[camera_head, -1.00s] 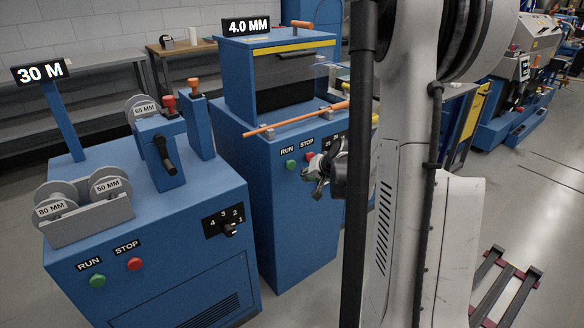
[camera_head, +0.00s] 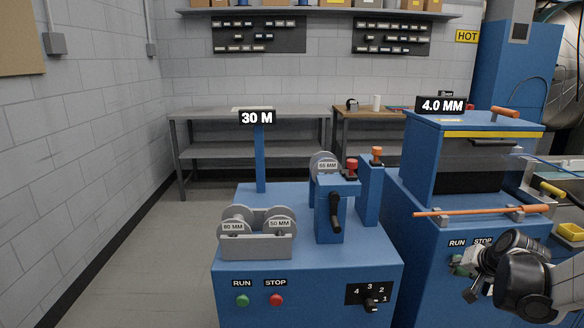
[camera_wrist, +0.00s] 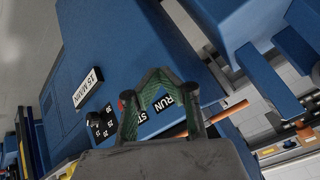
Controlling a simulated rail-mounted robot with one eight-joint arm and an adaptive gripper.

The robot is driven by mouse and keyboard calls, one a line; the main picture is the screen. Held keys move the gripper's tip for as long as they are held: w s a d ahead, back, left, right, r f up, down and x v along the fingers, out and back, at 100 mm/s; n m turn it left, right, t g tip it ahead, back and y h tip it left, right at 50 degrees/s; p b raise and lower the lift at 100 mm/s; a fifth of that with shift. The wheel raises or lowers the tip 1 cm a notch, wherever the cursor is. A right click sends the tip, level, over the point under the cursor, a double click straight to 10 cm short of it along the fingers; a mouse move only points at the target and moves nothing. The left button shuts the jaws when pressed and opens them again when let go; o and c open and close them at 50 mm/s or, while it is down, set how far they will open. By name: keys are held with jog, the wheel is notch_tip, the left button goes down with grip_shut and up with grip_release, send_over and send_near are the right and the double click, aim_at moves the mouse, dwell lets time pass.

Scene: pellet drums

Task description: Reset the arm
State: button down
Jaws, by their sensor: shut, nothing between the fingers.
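My gripper (camera_head: 474,288) is at the lower right of the head view, in front of the right-hand blue machine (camera_head: 432,235). It partly covers that machine's RUN and STOP panel. In the wrist view my gripper (camera_wrist: 158,76) has its green-padded fingers meeting at the tips, shut with nothing between them. Behind them are the RUN label (camera_wrist: 162,103), part of the STOP label, a black dial (camera_wrist: 93,119) and a "15 M/MIN" plate (camera_wrist: 87,91) on a blue machine face. I cannot tell whether the fingers touch the machine.
The left blue machine (camera_head: 300,275) carries a 30 M sign (camera_head: 257,118), labelled spools (camera_head: 280,226), a black lever (camera_head: 335,212) and a selector knob (camera_head: 371,303). An orange rod (camera_head: 470,212) lies on the right machine. Floor at the left is clear.

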jog(key=s+a+r+n+p, duration=0.1)
jog(key=s+a+r+n, duration=0.1)
jog(key=s+a+r, duration=0.45)
jog(key=s+a+r+n+g+p, duration=0.1)
jog(key=s+a+r+n, duration=0.15)
jog(key=a, duration=0.75)
jog(key=s+a+r+n+p, duration=0.1)
jog(key=s+a+r, duration=0.35)
jog(key=a, duration=0.35)
jog(key=s+a+n, duration=0.2)
jog(key=s+a, duration=0.3)
jog(key=s, duration=0.3)
jog(key=shift+y+p, duration=0.35)
jog(key=shift+y, duration=0.05)
jog(key=shift+f, duration=0.1)
